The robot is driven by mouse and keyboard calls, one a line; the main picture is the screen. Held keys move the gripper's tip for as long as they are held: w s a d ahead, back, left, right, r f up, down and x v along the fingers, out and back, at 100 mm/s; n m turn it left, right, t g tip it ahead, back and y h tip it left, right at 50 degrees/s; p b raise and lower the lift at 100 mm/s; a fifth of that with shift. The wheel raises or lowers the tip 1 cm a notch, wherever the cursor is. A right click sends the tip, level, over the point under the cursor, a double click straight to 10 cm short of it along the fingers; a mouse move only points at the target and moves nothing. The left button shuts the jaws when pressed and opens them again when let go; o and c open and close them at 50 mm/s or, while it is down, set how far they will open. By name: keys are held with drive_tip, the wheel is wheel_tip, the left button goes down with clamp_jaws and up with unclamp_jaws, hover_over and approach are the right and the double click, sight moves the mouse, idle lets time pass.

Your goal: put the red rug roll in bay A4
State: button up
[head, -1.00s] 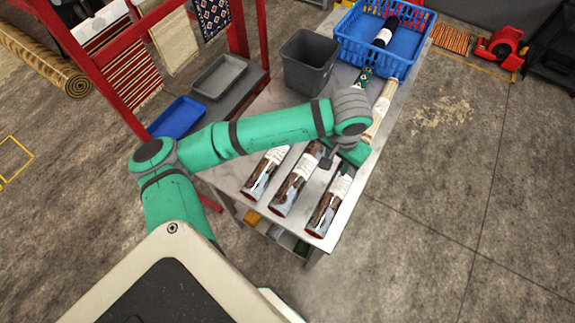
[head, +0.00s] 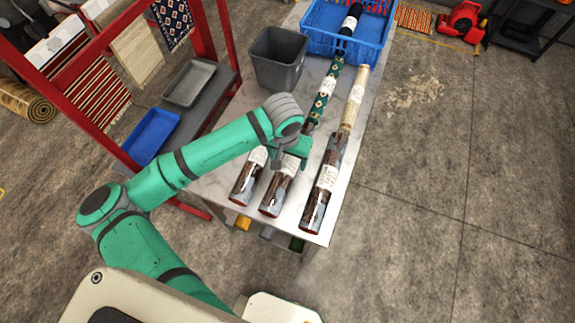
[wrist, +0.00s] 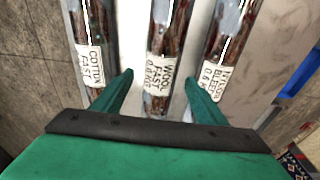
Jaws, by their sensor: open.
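Three similar dark red-brown rug rolls in shiny wrap with white labels lie side by side on the table: left (head: 246,184), middle (head: 275,196) and right (head: 318,200). Which is the task's red rug roll I cannot tell for sure. In the wrist view, the labels seem to read "COTTON FAST" on the left roll (wrist: 91,25), "WOOL FAST" on the middle roll (wrist: 165,35) and "BLEED" on the right roll (wrist: 222,40). My gripper (wrist: 158,92) is open, its fingers either side of the middle roll, nothing held. It also shows in the head view (head: 285,160). No bay marked A4 is readable.
A green patterned roll (head: 323,100) and a cream roll (head: 354,100) lie behind on the table (head: 225,130). A blue basket (head: 345,46) with a dark roll and a grey bin (head: 278,62) stand at the back. A red rack (head: 110,130) with trays is left.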

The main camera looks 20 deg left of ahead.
sight(288, 163)
drive_tip(key=shift+w+a+f, duration=0.1)
drive_tip(key=shift+w+f, duration=0.1)
drive_tip(key=shift+f, duration=0.65)
drive_tip(key=shift+w+f, duration=0.15)
drive_tip(key=shift+f, duration=0.75)
drive_tip(key=shift+w+a+f, duration=0.1)
drive_tip(key=shift+w+f, duration=0.1)
drive_tip(key=shift+f, duration=0.65)
drive_tip(key=shift+s+d, duration=0.1)
drive_tip(key=c, duration=1.6)
clamp_jaws()
drive_tip(key=shift+r, duration=0.1)
